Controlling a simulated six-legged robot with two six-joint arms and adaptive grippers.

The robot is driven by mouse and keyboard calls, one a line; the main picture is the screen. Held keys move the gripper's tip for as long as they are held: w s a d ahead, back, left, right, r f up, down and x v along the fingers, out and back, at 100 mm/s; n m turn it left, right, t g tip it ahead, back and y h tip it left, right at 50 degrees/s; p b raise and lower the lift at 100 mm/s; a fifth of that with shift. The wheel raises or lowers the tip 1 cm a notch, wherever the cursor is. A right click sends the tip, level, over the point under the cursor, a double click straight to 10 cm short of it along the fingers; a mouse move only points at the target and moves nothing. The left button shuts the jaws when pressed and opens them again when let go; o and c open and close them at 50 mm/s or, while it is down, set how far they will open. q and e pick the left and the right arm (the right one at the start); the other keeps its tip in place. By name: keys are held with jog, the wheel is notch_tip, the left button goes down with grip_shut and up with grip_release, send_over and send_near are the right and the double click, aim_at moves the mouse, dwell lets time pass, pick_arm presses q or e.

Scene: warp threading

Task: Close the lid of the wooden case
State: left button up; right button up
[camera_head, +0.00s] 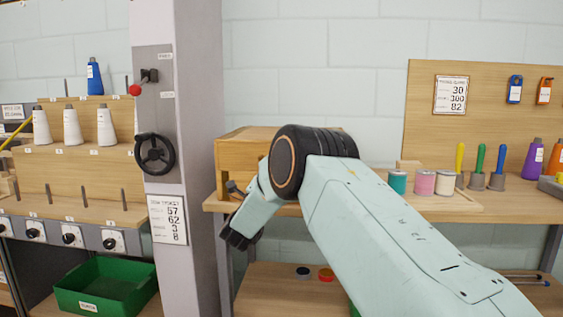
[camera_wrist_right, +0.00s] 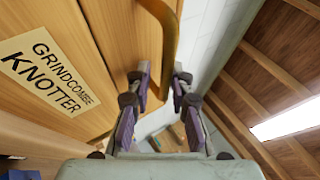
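The wooden case (camera_head: 240,155) stands on the bench just right of the grey column, partly hidden behind my right arm. Whether its lid is open or shut is hard to tell in the head view. In the right wrist view, wooden panels (camera_wrist_right: 112,25) fill the left side, with a label reading GRINDCOMBE KNOTTER (camera_wrist_right: 50,70) and a curved brass-coloured handle (camera_wrist_right: 168,38). My right gripper (camera_head: 240,234) is low at the case's front. Its fingers, seen in the wrist view (camera_wrist_right: 160,82), are apart, with the handle's end appearing between them; contact is unclear. My left gripper is out of view.
The column (camera_head: 190,90) with its handwheel (camera_head: 155,153) stands close left of my right gripper. Thread spools (camera_head: 423,183) and coloured-handled tools (camera_head: 478,165) are on the bench at right. A green bin (camera_head: 105,287) is low at left.

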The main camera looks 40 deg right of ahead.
jog(key=shift+o, duration=1.3)
jog(key=shift+w+d, duration=0.1)
jog(key=shift+r, duration=0.15)
jog(key=v, duration=1.2)
